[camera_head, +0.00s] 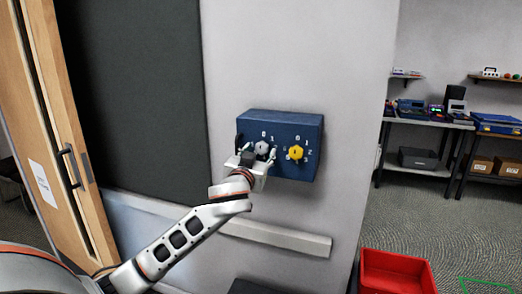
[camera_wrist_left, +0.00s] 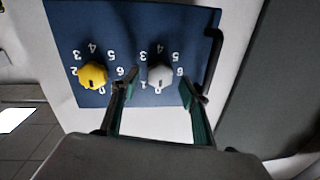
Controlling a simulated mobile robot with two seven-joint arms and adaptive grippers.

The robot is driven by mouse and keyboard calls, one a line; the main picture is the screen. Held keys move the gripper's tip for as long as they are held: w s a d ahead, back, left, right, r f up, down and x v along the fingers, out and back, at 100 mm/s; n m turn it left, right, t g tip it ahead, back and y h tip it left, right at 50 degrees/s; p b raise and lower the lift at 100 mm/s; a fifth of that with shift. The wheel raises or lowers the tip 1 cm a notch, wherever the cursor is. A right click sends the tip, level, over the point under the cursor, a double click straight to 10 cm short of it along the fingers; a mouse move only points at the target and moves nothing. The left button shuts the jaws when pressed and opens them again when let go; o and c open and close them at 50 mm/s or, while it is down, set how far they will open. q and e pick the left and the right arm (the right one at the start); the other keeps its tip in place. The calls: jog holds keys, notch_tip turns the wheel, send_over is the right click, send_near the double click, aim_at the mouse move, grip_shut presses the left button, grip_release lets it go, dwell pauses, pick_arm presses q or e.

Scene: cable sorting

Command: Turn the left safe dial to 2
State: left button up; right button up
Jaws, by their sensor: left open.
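A blue safe box (camera_head: 282,120) is fixed to the pale wall, with two dials on its front. The left dial is a grey knob (camera_head: 262,147) ringed by white numbers; the right dial is a yellow knob (camera_head: 295,153). My left gripper (camera_head: 256,156) is open in front of the grey knob and partly covers its numbers. In the left wrist view, where the numbers appear upside down, the grey knob (camera_wrist_left: 159,76) lies between the two green-lined fingers (camera_wrist_left: 158,92), with gaps on both sides. Which number the knob points to is too small to tell. My right gripper is not in view.
The yellow knob (camera_wrist_left: 92,76) is close beside one finger in the wrist view. A dark handle (camera_wrist_left: 211,62) stands out at the box's edge. A white wall rail (camera_head: 285,238) runs below the box. A red bin (camera_head: 397,272) stands on the floor at right.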

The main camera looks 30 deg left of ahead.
pick_arm(q)
jog(key=shift+x, duration=0.85)
jog(key=c, duration=1.1)
jog(key=shift+m, duration=0.3)
jog(key=m, duration=0.3)
jog(key=shift+f+m, duration=0.1)
jog(key=shift+m, duration=0.3)
jog(key=m, duration=0.4)
jog(key=shift+m+t, duration=0.4)
jog(key=m, duration=0.5)
jog(key=shift+a+h, duration=0.1)
jog(key=shift+h, duration=0.2)
jog(key=shift+m+t+h, duration=0.3)
jog(key=shift+m+t, duration=0.1)
jog(key=shift+m, duration=1.8)
